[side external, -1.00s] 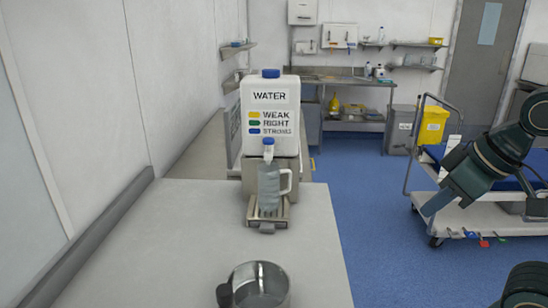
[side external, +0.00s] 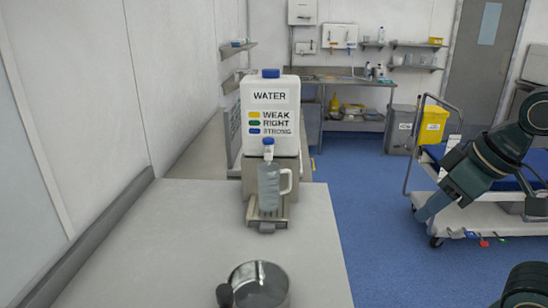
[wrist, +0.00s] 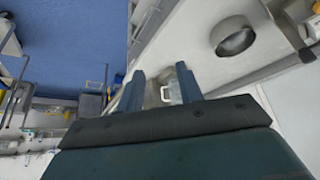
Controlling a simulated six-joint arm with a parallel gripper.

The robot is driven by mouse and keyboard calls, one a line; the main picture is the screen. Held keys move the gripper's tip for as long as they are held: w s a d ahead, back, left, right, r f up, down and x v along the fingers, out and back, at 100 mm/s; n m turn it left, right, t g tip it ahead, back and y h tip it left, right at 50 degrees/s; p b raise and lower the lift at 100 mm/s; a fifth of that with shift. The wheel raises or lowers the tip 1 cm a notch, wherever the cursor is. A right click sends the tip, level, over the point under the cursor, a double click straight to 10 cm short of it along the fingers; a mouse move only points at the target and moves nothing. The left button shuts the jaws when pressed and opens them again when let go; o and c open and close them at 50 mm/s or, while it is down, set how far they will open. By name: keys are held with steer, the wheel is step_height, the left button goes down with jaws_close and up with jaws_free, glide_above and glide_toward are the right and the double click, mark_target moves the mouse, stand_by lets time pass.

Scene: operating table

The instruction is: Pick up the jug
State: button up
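The jug (side external: 269,188) is clear with a pale handle on its right side. It stands upright on the metal drip tray (side external: 267,226), under the tap of the white water container (side external: 270,110). My gripper (side external: 424,214) is at the right in the side view, well apart from the jug, with its fingers pointing down and left. In the wrist view my gripper (wrist: 160,82) has its two blue fingers spread with a gap between them. The jug (wrist: 172,91) and its white handle show beyond that gap, partly hidden by the right finger.
A metal pot (side external: 259,285) with a dark handle stands near the front of the white counter (side external: 190,235). A trolley (side external: 480,222) stands behind my arm at right. Blue floor lies between counter and trolley. The counter's middle is clear.

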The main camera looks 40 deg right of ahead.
steer(key=w+d+f+n+y, duration=0.1)
steer(key=w+f+n+y, duration=0.15)
steer(key=w, duration=0.65)
steer(key=w+d+f+n+y, duration=0.1)
steer(key=w+n+y, duration=0.15)
steer(key=w, duration=0.65)
steer(key=w+d+f+t+y, duration=0.1)
steer(key=w+d+f+t, duration=0.1)
steer(key=w+d, duration=0.2)
steer(key=w+d+f+n+t+y, duration=0.1)
steer(key=w+d+f+t, duration=0.1)
steer(key=d, duration=0.5)
steer(key=w+t, duration=0.1)
steer(key=w, duration=0.1)
steer(key=shift+w+f+n+t+y, duration=0.25)
steer(key=shift+w+n+t+y, duration=0.05)
steer(key=shift+w, duration=0.1)
steer(key=x, duration=0.8)
steer(key=shift+w+a+f, duration=0.2)
steer(key=shift+w, duration=0.05)
